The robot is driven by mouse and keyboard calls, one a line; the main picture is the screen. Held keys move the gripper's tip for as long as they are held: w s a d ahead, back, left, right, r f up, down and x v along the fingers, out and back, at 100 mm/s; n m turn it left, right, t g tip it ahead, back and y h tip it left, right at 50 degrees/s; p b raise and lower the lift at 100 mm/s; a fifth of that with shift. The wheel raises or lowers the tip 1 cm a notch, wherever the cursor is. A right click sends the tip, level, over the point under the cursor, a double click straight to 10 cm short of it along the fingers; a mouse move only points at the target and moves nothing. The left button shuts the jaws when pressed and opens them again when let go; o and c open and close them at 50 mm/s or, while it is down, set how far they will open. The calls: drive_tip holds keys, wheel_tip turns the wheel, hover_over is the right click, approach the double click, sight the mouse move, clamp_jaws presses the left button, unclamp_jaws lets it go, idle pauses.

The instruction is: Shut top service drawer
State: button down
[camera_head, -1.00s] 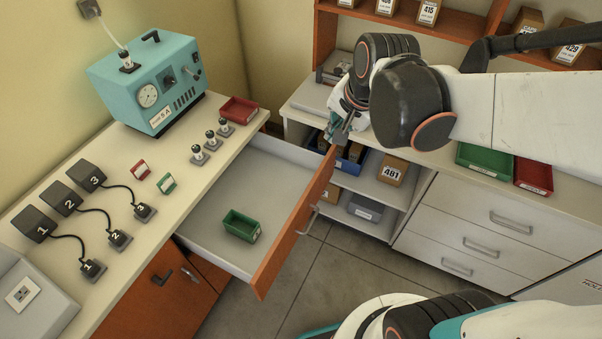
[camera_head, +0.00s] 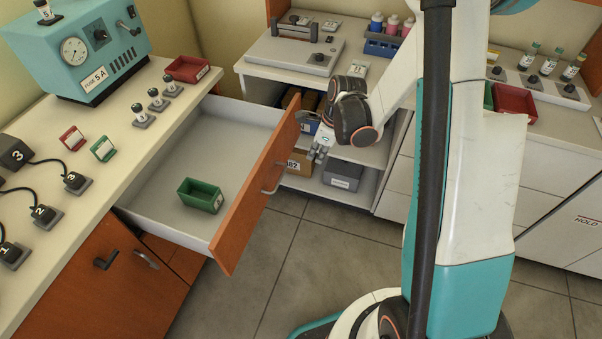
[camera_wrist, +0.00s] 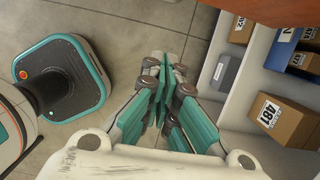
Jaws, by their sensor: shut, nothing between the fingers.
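The top service drawer (camera_head: 228,128) is pulled well out from the left bench. Its wooden front panel (camera_head: 246,208) carries a metal handle (camera_head: 272,180) on its outer face. A small green bin (camera_head: 201,195) lies inside the drawer. My gripper (camera_head: 318,154) is shut and empty, to the right of the drawer front's far end, pointing downward in front of the open shelves. A gap shows between it and the drawer front in the head view. In the wrist view my gripper (camera_wrist: 164,75) shows its fingers together over the floor.
The open shelf unit (camera_head: 364,187) with boxes and a grey bin (camera_head: 342,174) stands just behind my gripper. A lower cabinet door (camera_head: 105,290) lies below the drawer. Tiled floor (camera_head: 300,245) is clear between the drawer and my base.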

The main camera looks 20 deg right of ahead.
drive_tip(key=w+a+f+b, duration=0.3)
drive_tip(key=a+f+b, duration=0.2)
drive_tip(key=f, duration=0.4)
drive_tip(key=shift+w, duration=0.4)
drive_tip(key=shift+w+a, duration=0.1)
